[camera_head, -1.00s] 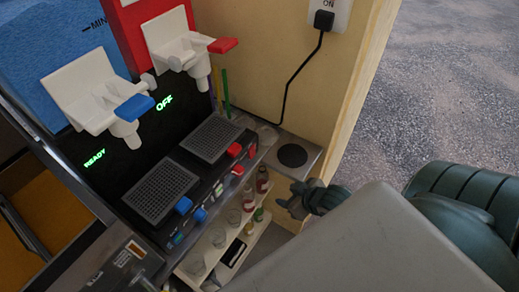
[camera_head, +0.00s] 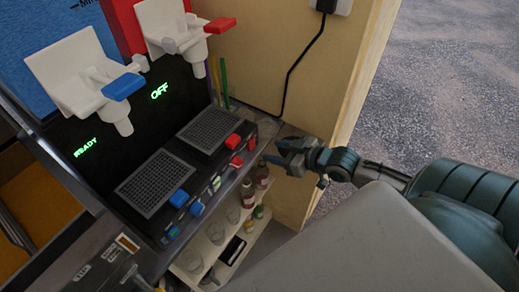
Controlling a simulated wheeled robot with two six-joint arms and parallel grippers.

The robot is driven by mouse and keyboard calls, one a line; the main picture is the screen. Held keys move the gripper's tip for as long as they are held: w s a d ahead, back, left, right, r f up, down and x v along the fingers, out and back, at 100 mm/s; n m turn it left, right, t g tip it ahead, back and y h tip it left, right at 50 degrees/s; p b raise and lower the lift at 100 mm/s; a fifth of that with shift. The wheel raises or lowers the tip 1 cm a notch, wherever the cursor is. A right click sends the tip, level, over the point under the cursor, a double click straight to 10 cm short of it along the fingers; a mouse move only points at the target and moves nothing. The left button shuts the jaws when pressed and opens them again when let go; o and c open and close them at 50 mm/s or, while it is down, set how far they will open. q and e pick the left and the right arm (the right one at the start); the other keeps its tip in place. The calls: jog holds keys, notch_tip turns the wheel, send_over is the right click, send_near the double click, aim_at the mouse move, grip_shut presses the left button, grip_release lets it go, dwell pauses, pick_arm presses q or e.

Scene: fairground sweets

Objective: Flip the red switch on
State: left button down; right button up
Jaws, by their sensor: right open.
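The drinks machine has a black front with a red side and a blue side. On its lower front edge, red controls sit at the right: a red block (camera_head: 232,141) by the right drip grid and smaller red pieces (camera_head: 237,160) just below it. Which of these is the switch itself is hard to tell. A green "OFF" (camera_head: 159,91) glows above the right grid, and "READY" (camera_head: 86,147) glows on the left. My right gripper (camera_head: 273,153) is open and empty, just right of the red controls, its fingers pointing left and apart from them. My left gripper is out of view.
Blue controls (camera_head: 179,198) sit on the left of the front edge. Below, a shelf holds glasses (camera_head: 190,259) and small bottles (camera_head: 247,194). White taps (camera_head: 178,28) overhang the grids. A wooden side panel (camera_head: 335,90) with a black cable stands behind my gripper.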

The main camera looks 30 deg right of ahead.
aim_at(253, 147)
jog(key=b+x, duration=0.1)
jog(key=x, duration=0.3)
jog(key=shift+w+a, duration=0.2)
jog(key=shift+w, duration=0.05)
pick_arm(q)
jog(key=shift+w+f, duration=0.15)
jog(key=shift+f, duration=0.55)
pick_arm(e)
jog(key=shift+x, duration=1)
jog(key=shift+s, duration=0.1)
